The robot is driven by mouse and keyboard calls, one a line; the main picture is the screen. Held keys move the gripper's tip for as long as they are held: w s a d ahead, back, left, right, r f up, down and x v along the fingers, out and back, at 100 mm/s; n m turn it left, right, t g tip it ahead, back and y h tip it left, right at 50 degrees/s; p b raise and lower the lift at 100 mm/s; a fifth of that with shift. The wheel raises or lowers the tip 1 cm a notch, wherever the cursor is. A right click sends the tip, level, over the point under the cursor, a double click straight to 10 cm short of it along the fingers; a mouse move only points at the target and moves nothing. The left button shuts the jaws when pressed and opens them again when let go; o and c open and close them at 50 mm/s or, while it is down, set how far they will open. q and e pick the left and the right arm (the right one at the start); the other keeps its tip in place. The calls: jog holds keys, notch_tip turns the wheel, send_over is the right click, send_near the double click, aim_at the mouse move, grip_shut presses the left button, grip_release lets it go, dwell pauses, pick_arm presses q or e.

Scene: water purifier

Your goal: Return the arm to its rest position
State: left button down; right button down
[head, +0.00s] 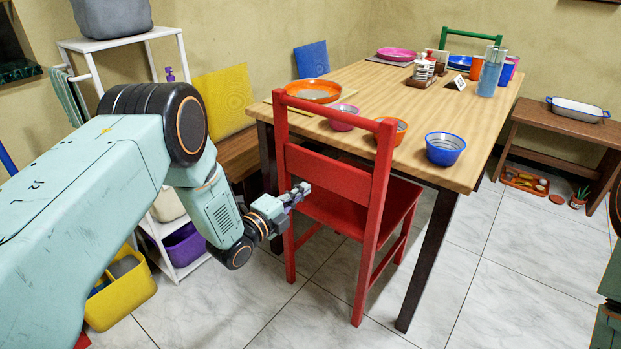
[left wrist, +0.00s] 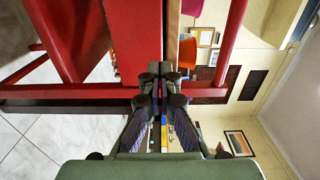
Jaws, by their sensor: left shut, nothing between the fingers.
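My left arm reaches in from the left in the head view. Its gripper (head: 299,190) is shut and empty, close to the back of the red chair (head: 335,176). In the left wrist view the shut fingers (left wrist: 160,78) point at the red chair's frame (left wrist: 135,45), which fills much of the picture. I cannot tell whether the fingertips touch the chair. My right gripper is not in view; only a small part of my own body shows at the right edge of the head view.
The wooden table (head: 430,125) holds several bowls, including a blue bowl (head: 444,148), and a tall glass (head: 490,72). A white shelf (head: 135,38) stands at the left, with a yellow bin (head: 122,293) beside it. A low bench (head: 560,122) stands at the right. The tiled floor in front is clear.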

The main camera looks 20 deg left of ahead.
pick_arm(q)
jog(key=s+a+f+n+g+y+p, duration=0.1)
jog(key=s+f+n+g+y, duration=0.55)
jog(key=s+f+n, duration=1.1)
jog(key=s+r+n+g+p, duration=0.1)
jog(key=s+g, duration=0.4)
jog(key=s, duration=1)
jog(key=s+r+n+g+p, duration=0.2)
jog(key=s+r+n+g, duration=0.2)
jog(key=s, duration=1)
jog(key=shift+s+g, duration=0.35)
jog(key=shift+g, duration=0.4)
jog(key=shift+d+r, duration=0.1)
